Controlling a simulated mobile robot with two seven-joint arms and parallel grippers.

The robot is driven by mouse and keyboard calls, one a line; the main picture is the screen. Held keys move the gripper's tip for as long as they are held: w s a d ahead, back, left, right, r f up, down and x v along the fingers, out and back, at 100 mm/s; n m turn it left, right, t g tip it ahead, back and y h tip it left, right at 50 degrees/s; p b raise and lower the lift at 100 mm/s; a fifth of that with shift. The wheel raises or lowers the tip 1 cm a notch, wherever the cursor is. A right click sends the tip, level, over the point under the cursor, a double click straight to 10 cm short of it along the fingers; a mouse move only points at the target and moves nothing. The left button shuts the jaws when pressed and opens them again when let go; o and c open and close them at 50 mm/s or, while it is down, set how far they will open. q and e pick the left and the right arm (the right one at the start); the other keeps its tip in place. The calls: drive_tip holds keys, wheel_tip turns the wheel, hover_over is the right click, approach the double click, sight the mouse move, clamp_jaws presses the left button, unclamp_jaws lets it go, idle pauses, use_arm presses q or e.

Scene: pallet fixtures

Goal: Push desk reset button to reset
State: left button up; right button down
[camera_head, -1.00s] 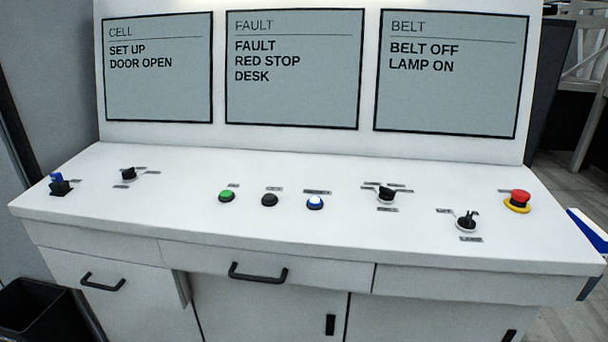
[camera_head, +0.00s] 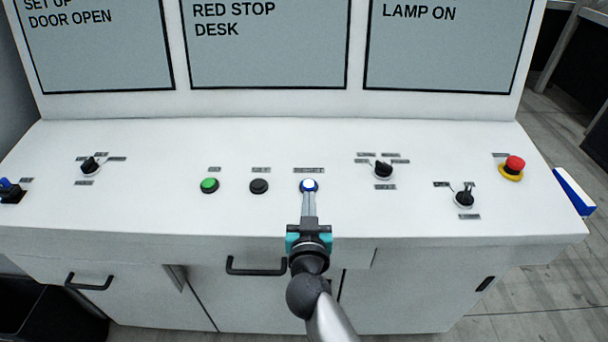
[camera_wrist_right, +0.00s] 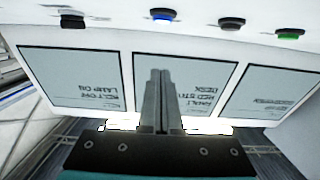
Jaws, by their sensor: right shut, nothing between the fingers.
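A blue button with a bright white centre (camera_head: 309,185) sits on the white desk top, right of a black button (camera_head: 259,186) and a green button (camera_head: 209,185). Their labels are too small to read. My right gripper (camera_head: 309,198) is shut and empty, its fingers pointing at the blue button and overlapping its near edge in the head view. In the right wrist view the blue button (camera_wrist_right: 163,14) shows beyond the fingertips (camera_wrist_right: 160,72) with a gap in the picture. Contact cannot be told. My left gripper is out of view.
A black selector knob (camera_head: 383,170), a key-like switch (camera_head: 464,198) and a red stop button on a yellow base (camera_head: 512,168) stand to the right. Another knob (camera_head: 91,166) is at the left. The screen panel (camera_head: 268,101) rises behind. The desk top between the controls is clear.

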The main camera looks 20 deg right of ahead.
drive_tip(key=b, duration=0.2)
hover_over(309, 186)
drive_tip(key=s, duration=0.3)
drive_tip(key=shift+a+f, duration=0.45)
drive_tip(key=shift+f, duration=0.2)
drive_tip(key=shift+w+d+f+b, duration=0.15)
drive_tip(key=shift+w+f+b, duration=0.4)
drive_tip(key=shift+f+b, duration=0.4)
drive_tip(key=shift+w+f+b, duration=0.1)
drive_tip(key=shift+f+b, duration=0.9)
drive_tip(key=shift+f, duration=0.05)
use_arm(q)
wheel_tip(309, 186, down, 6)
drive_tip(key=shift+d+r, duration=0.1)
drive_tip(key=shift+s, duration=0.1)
use_arm(e)
drive_tip(key=shift+f, duration=0.1)
